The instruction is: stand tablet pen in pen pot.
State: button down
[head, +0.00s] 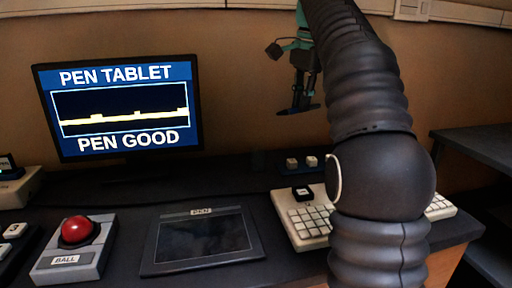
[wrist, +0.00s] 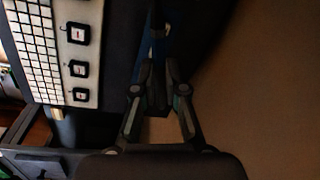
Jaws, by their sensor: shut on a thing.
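My gripper (head: 299,92) is raised above the back of the desk, to the right of the monitor. It is shut on a thin dark bar (head: 298,111), which looks like the tablet pen and lies roughly level across the fingertips. In the wrist view my gripper (wrist: 158,75) has its fingers closed in around something dark (wrist: 157,94), hard to make out. A small dark upright shape (head: 259,161) at the back of the desk may be the pen pot; it is too dark to be sure.
The drawing tablet (head: 203,240) lies at the front middle. A monitor (head: 118,107) reading "PEN GOOD" stands behind it. A red trackball unit (head: 76,246) is at left. A pale keyboard (head: 306,220) is at right, partly behind my arm, with small cubes (head: 301,162) behind it.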

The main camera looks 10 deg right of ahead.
jog(key=shift+w+a+f+b, duration=0.1)
jog(key=shift+w+a+f, duration=0.75)
jog(key=shift+a+f, duration=0.7)
jog(key=shift+w+a+f+b, duration=0.1)
jog(key=shift+w+a+f, duration=0.7)
jog(key=shift+a+f, duration=0.8)
jog(key=shift+w+a+f+b, duration=0.1)
jog(key=shift+w+a+f, duration=0.95)
jog(key=shift+f, duration=0.8)
jog(key=shift+s+a+f, duration=0.1)
jog(key=shift+s+a, duration=0.05)
jog(key=shift+s, duration=0.05)
jog(key=c, duration=1.2)
grip_release()
jog(key=shift+s+r+p, duration=0.15)
jog(key=shift+s+r, duration=0.1)
jog(key=shift+r, duration=1.65)
jog(key=shift+s+r+p, duration=0.15)
jog(key=shift+s+r, duration=0.05)
jog(key=shift+r, duration=1.7)
